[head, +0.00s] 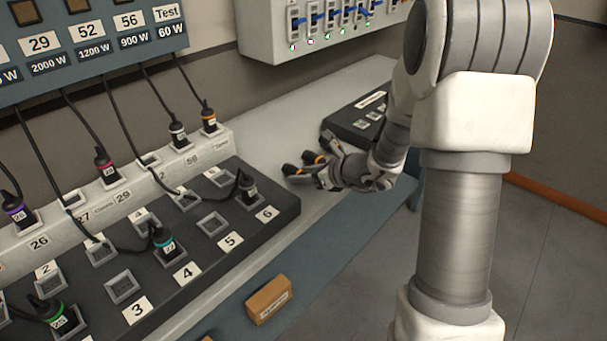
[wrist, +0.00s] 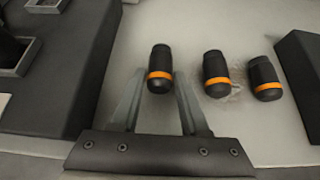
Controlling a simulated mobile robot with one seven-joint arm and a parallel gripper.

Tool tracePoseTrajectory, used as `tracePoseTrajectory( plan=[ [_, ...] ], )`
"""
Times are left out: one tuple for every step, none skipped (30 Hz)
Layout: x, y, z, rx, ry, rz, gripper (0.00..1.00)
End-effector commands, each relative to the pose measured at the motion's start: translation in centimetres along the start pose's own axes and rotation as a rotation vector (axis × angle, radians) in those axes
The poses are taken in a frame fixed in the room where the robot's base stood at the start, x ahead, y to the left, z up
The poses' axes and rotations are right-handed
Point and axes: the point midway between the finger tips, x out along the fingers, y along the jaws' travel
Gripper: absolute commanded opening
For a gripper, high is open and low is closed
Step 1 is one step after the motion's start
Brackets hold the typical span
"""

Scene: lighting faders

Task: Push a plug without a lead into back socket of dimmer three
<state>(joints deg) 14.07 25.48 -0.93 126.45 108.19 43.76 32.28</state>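In the head view, my gripper (head: 318,172) is low over the bench, right of the black dimmer pack (head: 262,240), and partly hides the plugs. The front socket (head: 122,287) above label 3 is empty. The socket behind it (head: 100,252), seemingly dimmer three's back socket, looks empty; a cable crosses near it.
Plugs with leads sit in the pack, including a teal-banded one (head: 165,243) and one by label 6 (head: 247,190). A white numbered socket strip (head: 125,190) runs behind. A dark box (head: 350,122) stands right of the plugs. Leads hang from the patch panel (head: 90,50).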

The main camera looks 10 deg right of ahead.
Motion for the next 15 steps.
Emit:
tracePoseTrajectory(
  plan=[
    [0.0, 0.0, -0.01, 0.0, 0.0, 0.0, 0.22],
    [-0.01, 0.0, -0.01, 0.0, 0.0, 0.0, 0.17],
    [-0.01, 0.0, -0.01, 0.0, 0.0, 0.0, 0.1],
    [-0.01, 0.0, -0.01, 0.0, 0.0, 0.0, 0.04],
    [-0.01, 0.0, -0.01, 0.0, 0.0, 0.0, 0.0],
    [-0.01, 0.0, -0.02, 0.0, 0.0, 0.0, 0.0],
    [-0.01, 0.0, -0.02, 0.0, 0.0, 0.0, 0.0],
    [-0.02, 0.0, 0.01, 0.0, 0.0, 0.0, 0.0],
    [-0.04, 0.0, 0.04, 0.0, 0.0, 0.0, 0.0],
    [-0.07, -0.01, 0.1, 0.0, 0.0, 0.0, 0.0],
    [-0.12, -0.01, 0.18, 0.0, 0.0, 0.0, 0.0],
    [-0.22, -0.01, 0.33, 0.0, 0.0, 0.0, 0.0],
    [-0.32, -0.01, 0.48, 0.0, 0.0, 0.0, 0.0],
    [-0.43, -0.01, 0.66, 0.0, 0.0, 0.0, 0.0],
    [-0.6, -0.02, 0.93, 0.0, -0.001, 0.0, 0.0]
  ],
)
